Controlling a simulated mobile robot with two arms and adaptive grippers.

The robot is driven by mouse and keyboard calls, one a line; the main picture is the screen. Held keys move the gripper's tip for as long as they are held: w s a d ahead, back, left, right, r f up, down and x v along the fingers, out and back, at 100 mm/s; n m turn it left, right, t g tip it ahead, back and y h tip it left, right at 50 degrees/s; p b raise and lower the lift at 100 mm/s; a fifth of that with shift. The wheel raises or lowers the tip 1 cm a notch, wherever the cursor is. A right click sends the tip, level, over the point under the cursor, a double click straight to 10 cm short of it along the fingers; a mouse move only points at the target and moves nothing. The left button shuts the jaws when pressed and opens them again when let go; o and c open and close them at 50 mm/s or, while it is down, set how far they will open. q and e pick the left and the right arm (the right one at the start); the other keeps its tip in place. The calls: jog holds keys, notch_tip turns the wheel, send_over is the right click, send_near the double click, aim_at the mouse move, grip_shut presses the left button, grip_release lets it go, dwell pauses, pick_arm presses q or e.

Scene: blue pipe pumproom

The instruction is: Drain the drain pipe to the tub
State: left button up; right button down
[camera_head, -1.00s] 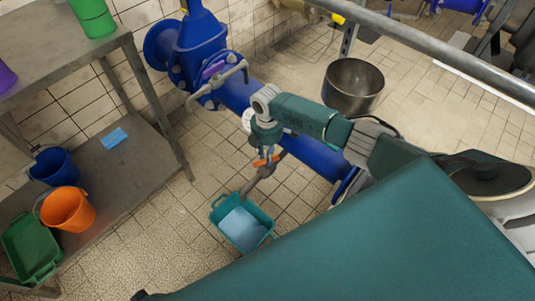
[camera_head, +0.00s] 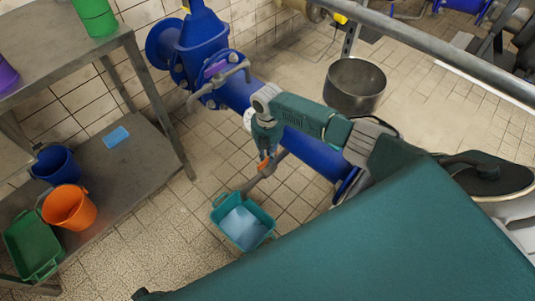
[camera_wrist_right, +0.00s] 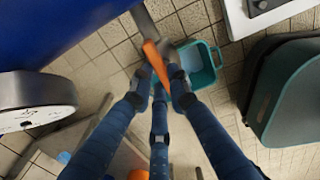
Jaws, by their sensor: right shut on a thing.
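The teal tub (camera_head: 266,222) stands on the floor below the big blue pipe (camera_head: 318,153); it also shows in the right wrist view (camera_wrist_right: 211,70). Something light blue lies in it; I cannot tell whether it is water. The grey drain pipe (camera_head: 266,176) slants down from the blue pipe toward the tub. An orange handle (camera_wrist_right: 155,62) sits on the drain pipe in the right wrist view. My right gripper (camera_wrist_right: 160,88) is shut on this handle, its blue fingers around it. My left gripper is not in view.
A round gauge (camera_wrist_right: 36,98) is close beside my right gripper. A metal shelf (camera_head: 135,190) at left holds a blue bucket (camera_head: 55,165), an orange bucket (camera_head: 68,208) and a green crate (camera_head: 32,245). A steel bowl (camera_head: 354,86) stands behind the blue pipe. Floor around the tub is free.

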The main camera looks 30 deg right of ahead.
jog(key=shift+a, duration=0.1)
jog(key=c, duration=1.7)
grip_release()
jog(key=shift+o, duration=0.2)
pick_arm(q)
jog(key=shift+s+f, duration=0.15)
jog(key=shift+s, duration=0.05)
pick_arm(e)
notch_tip(320, 180, up, 12)
